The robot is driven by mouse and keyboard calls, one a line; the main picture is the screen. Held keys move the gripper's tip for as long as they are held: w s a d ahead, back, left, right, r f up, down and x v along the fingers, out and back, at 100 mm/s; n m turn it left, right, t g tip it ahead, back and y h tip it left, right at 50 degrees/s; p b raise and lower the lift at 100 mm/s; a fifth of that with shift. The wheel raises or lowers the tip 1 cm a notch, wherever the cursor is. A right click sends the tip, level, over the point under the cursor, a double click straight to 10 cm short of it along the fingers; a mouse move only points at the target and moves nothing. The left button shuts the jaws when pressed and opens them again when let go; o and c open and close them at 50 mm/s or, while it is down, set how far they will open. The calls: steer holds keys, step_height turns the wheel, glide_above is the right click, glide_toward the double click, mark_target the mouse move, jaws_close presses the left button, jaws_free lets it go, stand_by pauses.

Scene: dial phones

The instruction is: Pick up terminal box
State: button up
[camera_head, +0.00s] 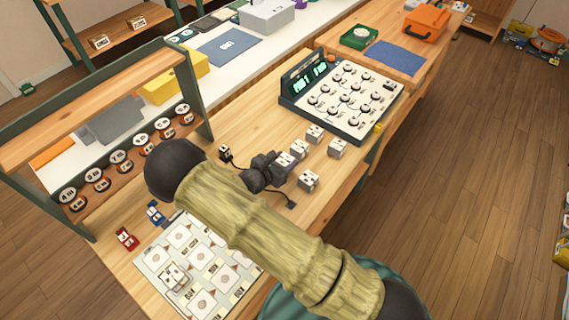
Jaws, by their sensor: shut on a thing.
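Several small grey-white terminal boxes with dark sockets stand on the wooden workbench (235,117) around my gripper. My dark gripper (284,167) is low over the bench and shut on a terminal box (285,159); the fingers hide its lower part. Another terminal box (299,148) is close behind it. One more box (308,180) stands just right of the gripper, and others (315,133) (337,148) stand farther right. I cannot tell whether the held box touches the bench.
A dial console (340,97) with green displays stands behind the boxes. A small box with a black cable (225,152) is left of the gripper. A patterned board (160,262), a red part (126,238) and a blue part (155,212) lie in front. A shelf rack (110,90) stands left.

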mark_target(284, 160)
step_height(284, 160, up, 8)
steer(key=shift+r+b, duration=0.25)
steer(key=shift+b, duration=0.15)
